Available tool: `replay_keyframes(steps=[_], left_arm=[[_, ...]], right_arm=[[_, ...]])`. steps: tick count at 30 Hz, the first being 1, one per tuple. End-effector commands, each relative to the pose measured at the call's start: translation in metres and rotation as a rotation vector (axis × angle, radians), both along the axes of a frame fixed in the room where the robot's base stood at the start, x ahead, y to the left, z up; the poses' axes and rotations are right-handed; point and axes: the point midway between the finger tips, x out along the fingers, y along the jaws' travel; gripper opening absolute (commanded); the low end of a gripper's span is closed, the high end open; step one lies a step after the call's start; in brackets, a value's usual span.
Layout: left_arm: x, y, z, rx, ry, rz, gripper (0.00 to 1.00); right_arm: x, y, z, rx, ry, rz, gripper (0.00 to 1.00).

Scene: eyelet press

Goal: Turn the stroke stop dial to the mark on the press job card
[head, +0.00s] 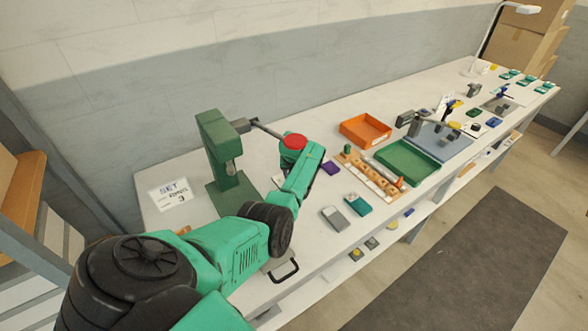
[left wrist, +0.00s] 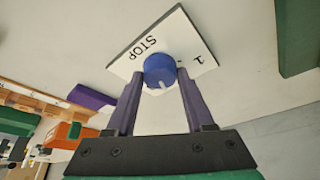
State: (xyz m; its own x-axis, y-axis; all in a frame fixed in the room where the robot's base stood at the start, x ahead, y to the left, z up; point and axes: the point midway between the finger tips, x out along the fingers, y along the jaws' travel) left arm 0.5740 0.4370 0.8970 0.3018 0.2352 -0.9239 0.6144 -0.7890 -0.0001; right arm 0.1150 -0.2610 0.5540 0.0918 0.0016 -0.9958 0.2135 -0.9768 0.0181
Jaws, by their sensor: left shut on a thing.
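The stroke stop dial (left wrist: 158,68) is a blue round knob with a pale pointer mark on its lower edge in the left wrist view. It sits on a white plate (left wrist: 128,62) lettered STOP, with a 1 visible at right; other marks are hidden. My left gripper (left wrist: 160,74) is shut on the dial, one purple finger on each side. In the head view my green left arm hides the dial and fingertips. The green press (head: 222,150) has a lever with a red knob (head: 295,141). The job card (head: 173,193) reads SET, a blurred word, and 3.
An orange tray (head: 365,142) and a green tray (head: 437,162) stand farther along the bench. A wooden rack (head: 368,178), a grey block (head: 335,218) and a teal block (head: 358,205) lie right of my arm. The wall is behind.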

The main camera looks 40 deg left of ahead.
Motion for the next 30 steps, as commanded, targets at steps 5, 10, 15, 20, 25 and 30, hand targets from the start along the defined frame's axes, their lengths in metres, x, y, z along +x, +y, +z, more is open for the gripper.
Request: replay_keyframes(steps=[5, 10, 15, 20, 25, 30], left_arm=[[-0.001, 0.002, 0.004, 0.000, 0.002, -0.163, 0.00], [-0.002, 0.003, 0.001, 0.000, 0.002, -0.322, 0.00], [-0.001, 0.004, 0.000, 0.001, 0.000, -0.465, 0.00], [-0.001, 0.004, -0.001, -0.001, 0.000, -0.573, 0.00], [-0.001, 0.004, -0.001, 0.000, 0.000, -0.651, 0.00], [-0.001, 0.004, -0.001, -0.001, 0.001, -0.695, 0.00]], right_arm=[[0.000, 0.000, 0.017, 0.000, 0.000, -0.001, 0.50], [0.000, 0.000, 0.022, 0.000, 0.000, -0.001, 0.50], [0.000, 0.001, 0.022, 0.001, 0.000, -0.001, 0.50], [0.000, 0.001, 0.018, 0.002, 0.000, -0.002, 0.50], [0.000, 0.002, 0.016, 0.003, 0.001, -0.002, 0.50], [0.000, 0.002, 0.015, 0.003, 0.001, -0.002, 0.50]])
